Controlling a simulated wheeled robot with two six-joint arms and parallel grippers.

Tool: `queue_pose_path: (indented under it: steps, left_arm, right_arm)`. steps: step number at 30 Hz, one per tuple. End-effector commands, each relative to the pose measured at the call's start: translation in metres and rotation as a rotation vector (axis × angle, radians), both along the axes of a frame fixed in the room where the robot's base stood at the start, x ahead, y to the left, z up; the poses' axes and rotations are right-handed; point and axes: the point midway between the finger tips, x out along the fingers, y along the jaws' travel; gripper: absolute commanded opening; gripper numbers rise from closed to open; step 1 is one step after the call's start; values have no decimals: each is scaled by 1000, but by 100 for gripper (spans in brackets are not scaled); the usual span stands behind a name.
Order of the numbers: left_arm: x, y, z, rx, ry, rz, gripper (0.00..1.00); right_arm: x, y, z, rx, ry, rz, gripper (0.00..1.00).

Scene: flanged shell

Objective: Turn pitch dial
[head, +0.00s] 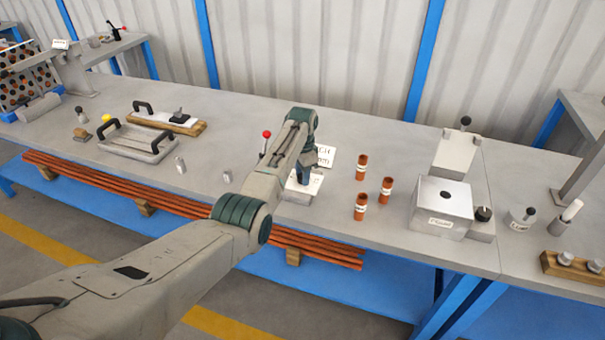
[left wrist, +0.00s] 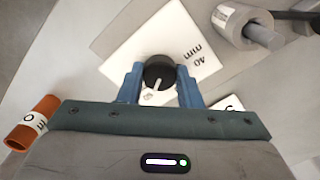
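The pitch dial (left wrist: 158,72) is a round black knob with a white pointer line, on a white plate (left wrist: 120,55) marked "40 mm", upside down in the left wrist view. The pointer points toward the bottom of that view, slightly left. My left gripper (left wrist: 160,82) has its two blue fingers on either side of the knob, with no clear gap showing. In the head view my left gripper (head: 303,174) reaches down over a white-topped block (head: 308,189), and the knob is hidden there. My right gripper is in neither view.
Orange labelled tubes (head: 361,167) stand just right of my left gripper. A grey box (head: 443,207) with its own black knob is further right. A red-knobbed lever (head: 266,134) is close on the left. A handled tray (head: 130,141) lies further left.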

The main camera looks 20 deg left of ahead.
Motion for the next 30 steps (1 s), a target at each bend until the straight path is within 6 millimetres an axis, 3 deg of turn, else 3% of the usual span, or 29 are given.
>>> queue_pose_path:
  steps: [3, 14, 30]
  left_arm:
    - [0, 0, 0, -1, 1, 0, 9]
    - [0, 0, 2, 0, 1, 63, 9]
    - [0, 0, 3, 1, 2, 507, 9]
  right_arm:
    - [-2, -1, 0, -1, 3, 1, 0]
    - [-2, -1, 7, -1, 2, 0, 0]
    - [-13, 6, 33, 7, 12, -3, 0]
